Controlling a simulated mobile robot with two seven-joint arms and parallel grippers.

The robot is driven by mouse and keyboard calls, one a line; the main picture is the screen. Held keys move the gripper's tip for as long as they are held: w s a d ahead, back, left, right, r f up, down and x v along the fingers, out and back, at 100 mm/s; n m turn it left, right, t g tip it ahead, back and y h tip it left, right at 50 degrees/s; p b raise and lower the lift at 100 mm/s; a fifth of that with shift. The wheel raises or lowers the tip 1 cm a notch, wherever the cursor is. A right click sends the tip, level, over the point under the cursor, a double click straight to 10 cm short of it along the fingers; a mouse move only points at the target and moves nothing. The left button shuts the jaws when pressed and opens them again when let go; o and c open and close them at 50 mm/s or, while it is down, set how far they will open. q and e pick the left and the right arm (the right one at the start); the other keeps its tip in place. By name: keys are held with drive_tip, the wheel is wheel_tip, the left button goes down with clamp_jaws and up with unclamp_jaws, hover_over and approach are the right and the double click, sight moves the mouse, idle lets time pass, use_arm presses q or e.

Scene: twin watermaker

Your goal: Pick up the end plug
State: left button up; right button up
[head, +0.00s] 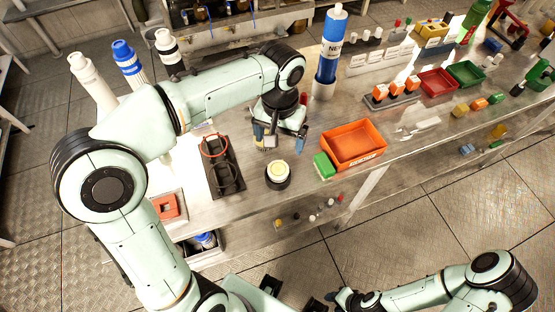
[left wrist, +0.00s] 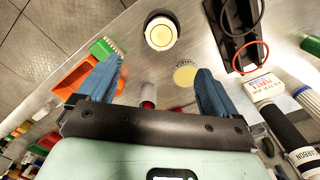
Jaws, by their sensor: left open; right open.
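A round black part with a cream top (head: 278,173), which looks like the end plug, stands on the metal bench. It also shows in the left wrist view (left wrist: 160,32), beyond the fingertips. A flat pale yellow disc (left wrist: 185,76) lies on the bench near the right fingertip in that view; I cannot tell which of the two is the plug. My left gripper (head: 280,143) points down behind the black part, its blue fingers (left wrist: 160,68) spread and nothing between them gripped. My right gripper (head: 343,299) is low at the bottom edge, away from the bench, its fingers hardly visible.
A black cradle (head: 226,178) with a red ring (head: 214,146) stands left of the black part. An orange tray (head: 353,146) and a green brush-like block (head: 323,165) are to its right. A tall blue and white cylinder (head: 330,55) stands behind. The bench's front edge is close.

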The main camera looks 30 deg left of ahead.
use_arm(q)
drive_tip(key=b, duration=0.1)
hover_over(278, 169)
drive_tip(key=f, duration=0.7)
drive_tip(key=shift+s+d+f, duration=0.1)
drive_tip(key=shift+d, duration=0.1)
drive_tip(key=shift+a+f, duration=0.15)
drive_tip(key=shift+f, duration=2.9)
drive_tip(key=c, duration=1.2)
drive_tip(key=shift+r, duration=0.1)
drive_tip(key=shift+c, duration=0.3)
use_arm(e)
drive_tip(key=shift+s+d+f, duration=0.1)
drive_tip(key=shift+s+f, duration=0.45)
drive_tip(key=shift+f, duration=0.3)
use_arm(q)
drive_tip(key=shift+r, duration=0.1)
